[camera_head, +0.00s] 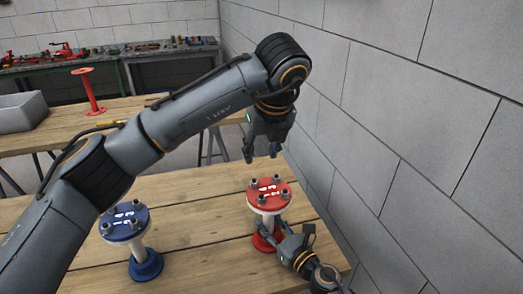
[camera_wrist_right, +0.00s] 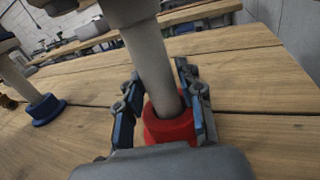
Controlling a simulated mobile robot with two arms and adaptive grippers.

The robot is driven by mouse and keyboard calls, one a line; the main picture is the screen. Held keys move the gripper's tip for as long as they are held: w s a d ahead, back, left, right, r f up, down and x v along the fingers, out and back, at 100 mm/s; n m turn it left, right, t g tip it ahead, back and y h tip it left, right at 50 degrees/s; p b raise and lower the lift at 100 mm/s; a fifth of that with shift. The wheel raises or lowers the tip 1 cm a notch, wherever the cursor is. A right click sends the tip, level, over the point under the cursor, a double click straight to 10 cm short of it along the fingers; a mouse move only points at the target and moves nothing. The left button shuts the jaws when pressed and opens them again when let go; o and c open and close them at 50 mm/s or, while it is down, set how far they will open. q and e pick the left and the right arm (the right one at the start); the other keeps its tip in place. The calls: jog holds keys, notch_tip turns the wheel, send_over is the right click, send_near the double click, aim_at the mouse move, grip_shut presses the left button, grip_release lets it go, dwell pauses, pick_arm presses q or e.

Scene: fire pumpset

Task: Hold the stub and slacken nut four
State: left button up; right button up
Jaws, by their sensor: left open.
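The red stub (camera_head: 269,195) stands upright near the right end of the front table, with a red numbered top flange, several nuts and a white pipe. My left gripper (camera_head: 262,153) is open and empty, pointing down above and slightly left of its flange. My right gripper (camera_head: 272,229) is low at the stub. In the right wrist view, its fingers (camera_wrist_right: 162,88) lie close on both sides of the white pipe (camera_wrist_right: 150,65), just above the red foot (camera_wrist_right: 170,128), and look shut on it. The nut numbers are too small to read surely.
A grey block wall (camera_head: 400,120) runs close along the right. A second table behind carries a red stand (camera_head: 91,92) and a grey bin (camera_head: 22,112).

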jog(key=shift+o, duration=0.7)
